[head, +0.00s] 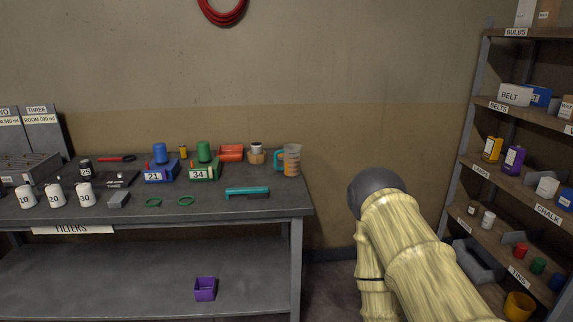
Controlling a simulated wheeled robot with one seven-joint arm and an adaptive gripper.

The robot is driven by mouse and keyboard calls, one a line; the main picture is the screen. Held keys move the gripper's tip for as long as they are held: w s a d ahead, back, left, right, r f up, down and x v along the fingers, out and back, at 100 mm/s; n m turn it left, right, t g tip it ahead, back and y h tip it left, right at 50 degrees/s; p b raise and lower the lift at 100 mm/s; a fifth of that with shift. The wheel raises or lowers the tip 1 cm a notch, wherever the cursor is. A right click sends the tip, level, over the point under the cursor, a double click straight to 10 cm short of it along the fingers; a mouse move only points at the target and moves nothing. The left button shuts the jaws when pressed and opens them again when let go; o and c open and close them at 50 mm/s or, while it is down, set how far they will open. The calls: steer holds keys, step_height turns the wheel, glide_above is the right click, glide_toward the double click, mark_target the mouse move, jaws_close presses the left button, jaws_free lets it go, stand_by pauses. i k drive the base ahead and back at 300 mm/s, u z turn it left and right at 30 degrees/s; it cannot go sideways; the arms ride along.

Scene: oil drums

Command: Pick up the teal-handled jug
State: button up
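The teal-handled jug (292,160) stands upright near the right end of the grey workbench (290,208), towards its back. It is clear with an amber-brown tint and marks on its side, and its teal handle points left. My arm, in a pale yellow cover with a dark grey rounded joint, shows at the lower right, to the right of the bench and apart from the jug. My gripper is not visible in the head view.
A small brown cup with a white top (256,153) and an orange-red holder (231,153) stand left of the jug. A teal-handled brush (247,192) lies in front. A shelf rack (472,130) stands at the right. The bench's front right corner is clear.

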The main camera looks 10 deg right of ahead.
mark_target(291, 167)
steer(key=u, duration=1.7)
steer(key=i, duration=1.45)
steer(key=z, duration=2.35)
